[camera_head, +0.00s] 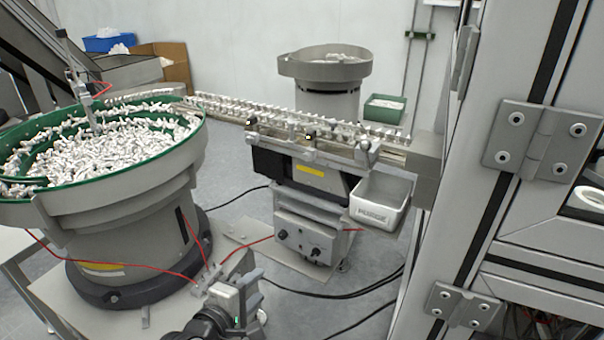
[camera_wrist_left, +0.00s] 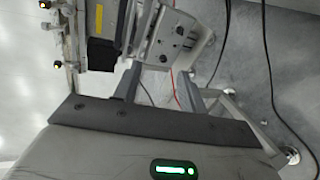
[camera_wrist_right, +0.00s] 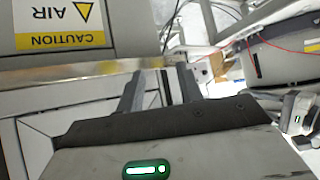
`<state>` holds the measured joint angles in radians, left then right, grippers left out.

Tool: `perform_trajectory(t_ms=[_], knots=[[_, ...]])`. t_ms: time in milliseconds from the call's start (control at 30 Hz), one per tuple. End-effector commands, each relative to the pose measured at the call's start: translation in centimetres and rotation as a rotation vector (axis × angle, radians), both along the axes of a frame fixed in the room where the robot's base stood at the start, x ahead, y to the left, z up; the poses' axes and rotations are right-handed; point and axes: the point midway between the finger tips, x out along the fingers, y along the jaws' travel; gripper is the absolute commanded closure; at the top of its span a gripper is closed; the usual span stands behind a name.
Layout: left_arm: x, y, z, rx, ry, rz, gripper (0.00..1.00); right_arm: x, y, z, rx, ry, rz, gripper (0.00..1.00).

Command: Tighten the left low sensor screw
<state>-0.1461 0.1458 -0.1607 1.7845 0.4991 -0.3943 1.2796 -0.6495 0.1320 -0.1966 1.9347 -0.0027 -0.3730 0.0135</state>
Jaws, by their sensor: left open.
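The feeder rail carries small sensors with lit indicators, a left one (camera_head: 251,124) and a right one (camera_head: 308,135) in the head view. Their screws are too small to tell apart. In the left wrist view, a lit sensor (camera_wrist_left: 56,65) shows at the left edge. My left gripper (camera_head: 228,284) is low in the head view, below and in front of the rail, apart from the sensors. In the left wrist view its fingers (camera_wrist_left: 160,82) are open and empty. My right gripper (camera_wrist_right: 158,84) shows only in its wrist view, fingers apart and empty, near a caution-labelled panel (camera_wrist_right: 62,25).
A green-rimmed bowl feeder (camera_head: 125,215) full of white parts stands at left. A purge bin (camera_head: 381,205) hangs below the rail's right end. A control box (camera_head: 305,240) stands under the rail. A cabinet frame (camera_head: 440,190) blocks the right. Red hoses and black cables cross low areas.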

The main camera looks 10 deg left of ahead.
Motion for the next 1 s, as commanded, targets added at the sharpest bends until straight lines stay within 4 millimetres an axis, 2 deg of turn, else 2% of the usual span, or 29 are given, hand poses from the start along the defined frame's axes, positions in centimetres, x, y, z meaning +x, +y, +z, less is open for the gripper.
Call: perform_trajectory(t_ms=[33, 200, 300, 400, 533, 667, 1000], knots=[[2.3, 0.0, 2.2, -0.174, 0.007, 0.042, 0.58, 0.0, 0.0, -0.1, 0.0, 0.0, 0.0, 0.64], [7.5, -0.1, 8.6, -0.752, 0.088, 0.126, 0.58, 0.1, 0.1, 0.0, 0.001, -0.003, 0.001, 0.64], [9.5, -0.1, 11.8, -1.01, 0.14, 0.139, 0.58, 0.1, 0.1, 0.0, 0.002, -0.004, 0.001, 0.64], [10.6, -0.1, 13.9, -1.18, 0.183, 0.141, 0.58, 0.1, 0.1, 0.0, 0.002, -0.004, 0.001, 0.64], [11.4, -0.1, 15.1, -1.28, 0.212, 0.138, 0.58, 0.1, 0.1, 0.0, 0.002, -0.005, 0.001, 0.64], [12.4, -0.6, 15.2, -1.293, 0.217, 0.137, 0.58, 0.1, 0.1, 0.0, 0.003, -0.005, 0.002, 0.64], [18.5, -3.2, 15.2, -1.286, 0.213, 0.138, 0.58, 0.1, 0.2, -0.2, 0.003, -0.006, 0.004, 0.64]])
